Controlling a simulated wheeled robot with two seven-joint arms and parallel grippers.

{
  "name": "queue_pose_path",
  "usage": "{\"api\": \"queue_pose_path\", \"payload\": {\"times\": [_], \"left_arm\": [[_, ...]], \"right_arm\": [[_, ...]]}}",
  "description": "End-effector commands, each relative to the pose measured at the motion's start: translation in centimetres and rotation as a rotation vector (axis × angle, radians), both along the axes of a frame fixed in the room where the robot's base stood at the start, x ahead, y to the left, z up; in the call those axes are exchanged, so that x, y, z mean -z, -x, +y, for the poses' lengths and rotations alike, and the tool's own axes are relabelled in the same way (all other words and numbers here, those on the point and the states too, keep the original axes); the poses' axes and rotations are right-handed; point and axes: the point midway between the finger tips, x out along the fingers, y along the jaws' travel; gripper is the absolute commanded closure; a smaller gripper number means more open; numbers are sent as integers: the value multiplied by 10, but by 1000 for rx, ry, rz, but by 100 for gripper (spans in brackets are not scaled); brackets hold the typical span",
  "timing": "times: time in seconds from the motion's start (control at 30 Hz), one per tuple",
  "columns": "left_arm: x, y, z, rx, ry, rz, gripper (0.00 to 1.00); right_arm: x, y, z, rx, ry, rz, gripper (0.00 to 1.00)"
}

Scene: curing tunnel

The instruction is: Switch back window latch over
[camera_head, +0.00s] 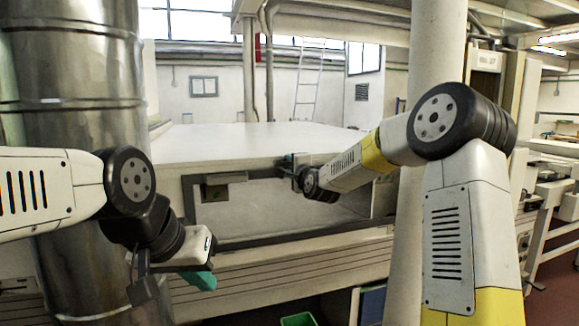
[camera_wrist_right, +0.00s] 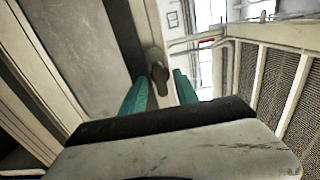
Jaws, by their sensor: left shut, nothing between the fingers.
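The window (camera_head: 275,212) is a grey panel in a dark frame on the front of the white tunnel body. A small dark latch (camera_wrist_right: 158,72) with a rounded handle sits on the light frame strip in the right wrist view. My right gripper (camera_wrist_right: 160,88) has its two teal fingers apart, with the latch handle showing between them; contact is not visible. In the head view my right gripper (camera_head: 288,163) is at the window's upper edge, and its wrist hides the latch. My left gripper (camera_head: 203,281) is shut and empty, low in front of the tunnel's left side.
A large metal duct (camera_head: 80,120) stands at the left, close behind my left arm. A pale column (camera_head: 402,235) stands right of the window, close to my right arm. A small brownish box (camera_head: 214,190) is at the window's upper left. A green bin (camera_head: 298,319) is below.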

Motion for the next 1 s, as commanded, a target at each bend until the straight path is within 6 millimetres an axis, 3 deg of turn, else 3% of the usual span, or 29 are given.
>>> {"api": "queue_pose_path", "payload": {"times": [0.33,0.5,0.53,1.0], "left_arm": [[0,0,0,0,0,0,100],[0,0,0,0,0,0,100],[0,0,0,0,0,0,100],[0,0,0,0,0,0,100]], "right_arm": [[0,-5,2,-1,1,0,64],[0,-5,2,-1,1,1,97],[0,-5,2,-1,1,1,100],[1,-5,2,-1,57,-16,100]]}}
